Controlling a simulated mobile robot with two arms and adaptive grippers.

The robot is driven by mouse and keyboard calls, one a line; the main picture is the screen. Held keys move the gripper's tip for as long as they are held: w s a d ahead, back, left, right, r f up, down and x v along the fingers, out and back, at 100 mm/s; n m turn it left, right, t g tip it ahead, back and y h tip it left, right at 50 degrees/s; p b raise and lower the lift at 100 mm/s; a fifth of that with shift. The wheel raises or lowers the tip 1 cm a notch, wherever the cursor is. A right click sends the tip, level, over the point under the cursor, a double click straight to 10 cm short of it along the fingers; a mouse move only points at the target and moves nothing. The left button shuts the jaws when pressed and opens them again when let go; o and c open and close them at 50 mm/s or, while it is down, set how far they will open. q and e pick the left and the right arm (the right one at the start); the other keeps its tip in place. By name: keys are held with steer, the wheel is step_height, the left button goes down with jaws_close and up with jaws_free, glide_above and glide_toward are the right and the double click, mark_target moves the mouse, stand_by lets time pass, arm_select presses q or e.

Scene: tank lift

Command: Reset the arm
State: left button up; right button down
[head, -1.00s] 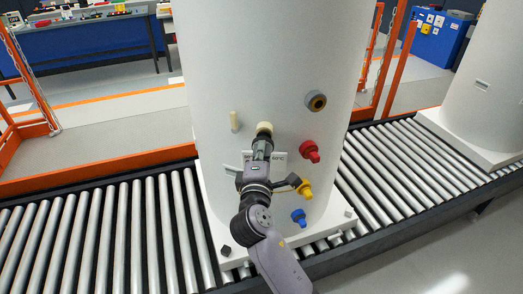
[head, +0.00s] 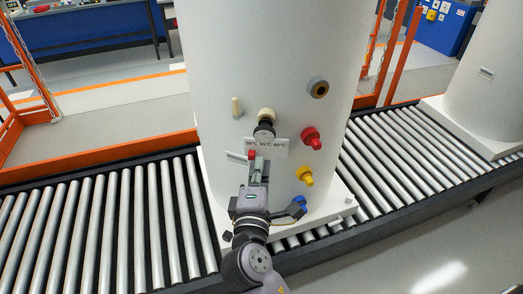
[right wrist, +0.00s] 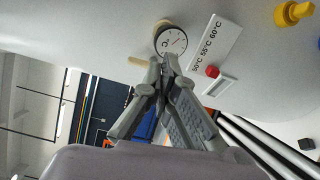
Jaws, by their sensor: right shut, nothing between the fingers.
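My right gripper (head: 257,172) is in front of the white tank (head: 270,55), below a round dial gauge (head: 264,131). In the right wrist view my right gripper (right wrist: 166,75) has its fingertips together with nothing between them, and the gauge (right wrist: 171,41) shows just beyond the tips. I cannot tell whether they touch. A label plate (head: 266,147) with 50°C, 55°C and 60°C sits under the gauge, and a small red part (head: 252,154) is at its lower left edge. My left gripper is not in view.
Red (head: 312,138), yellow (head: 305,175) and blue (head: 299,205) fittings stick out of the tank to the right of my arm. A grey-brown port (head: 318,88) is above them. The tank stands on a roller conveyor (head: 100,225). A second white tank (head: 488,75) stands at the right.

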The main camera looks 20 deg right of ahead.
steer(key=s+a+f+n+g+y+b, duration=0.1)
steer(key=a+f+y, duration=0.15)
steer(key=f, duration=0.75)
steer(key=s+a+f+g+y, duration=0.1)
steer(key=a+f+g+y, duration=0.15)
steer(key=f, duration=0.75)
steer(key=s+f+m+g+y+b, duration=0.15)
steer(key=s+f, duration=0.25)
steer(key=f, duration=0.8)
steer(key=s+f+g, duration=0.3)
steer(key=s+f, duration=0.1)
steer(key=f, duration=0.8)
steer(key=s+d+f+m+g+b, duration=0.1)
steer(key=s+d+f+m+g, duration=0.35)
steer(key=s+f, duration=0.8)
steer(key=s+d+f+m+g, duration=0.1)
steer(key=s+d+f+m, duration=0.1)
steer(key=s, duration=0.4)
steer(key=s+d+f+m+g+b, duration=0.1)
steer(key=s+d+f+m, duration=0.2)
steer(key=s+d+f, duration=0.2)
steer(key=s+d+f+m+g, duration=0.1)
steer(key=s+d+f+m, duration=0.1)
steer(key=s+f, duration=0.4)
steer(key=shift+s+d+b, duration=0.3)
steer(key=shift+s+d, duration=0.55)
steer(key=shift+s, duration=0.35)
